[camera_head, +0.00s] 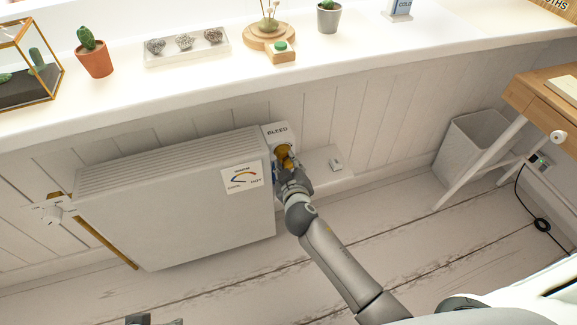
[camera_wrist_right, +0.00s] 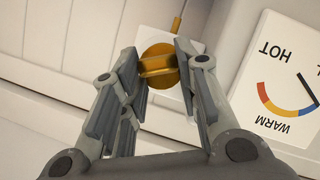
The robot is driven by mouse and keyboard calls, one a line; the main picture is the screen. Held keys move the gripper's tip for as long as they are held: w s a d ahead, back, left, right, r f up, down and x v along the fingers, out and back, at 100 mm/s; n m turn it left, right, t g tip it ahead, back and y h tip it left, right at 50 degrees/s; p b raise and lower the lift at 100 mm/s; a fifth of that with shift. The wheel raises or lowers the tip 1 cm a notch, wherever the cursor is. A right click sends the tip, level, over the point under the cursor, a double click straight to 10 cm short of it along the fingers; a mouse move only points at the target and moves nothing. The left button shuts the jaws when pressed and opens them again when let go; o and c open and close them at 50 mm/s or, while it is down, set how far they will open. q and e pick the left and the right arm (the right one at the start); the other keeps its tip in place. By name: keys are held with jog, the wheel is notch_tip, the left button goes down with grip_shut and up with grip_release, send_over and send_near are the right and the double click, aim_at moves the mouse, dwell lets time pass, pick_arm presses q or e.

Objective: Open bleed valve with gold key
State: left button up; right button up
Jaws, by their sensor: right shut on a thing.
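The gold key (camera_head: 285,157) is at the bleed valve, below the white plate marked BLEED (camera_head: 278,132) at the radiator's right end. My right gripper (camera_head: 287,166) is shut on the key. In the right wrist view, the key's round gold body and flat handle (camera_wrist_right: 158,66) lie between the two fingers (camera_wrist_right: 158,68). The valve behind the key is mostly hidden. A small dark part of what looks like my left gripper (camera_head: 152,320) shows at the bottom edge of the head view, too cut off to judge.
The white radiator (camera_head: 180,205) has a COOL/WARM/HOT dial label (camera_head: 242,178). A low white ledge (camera_head: 318,172) with a small switch-like block (camera_head: 336,164) is right of the valve. The sill above holds plants and ornaments. A bin (camera_head: 468,145) stands right; the wooden floor is mostly clear.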

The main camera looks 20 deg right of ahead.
pick_arm(q)
jog(key=shift+r, duration=0.5)
jog(key=shift+f, duration=0.15)
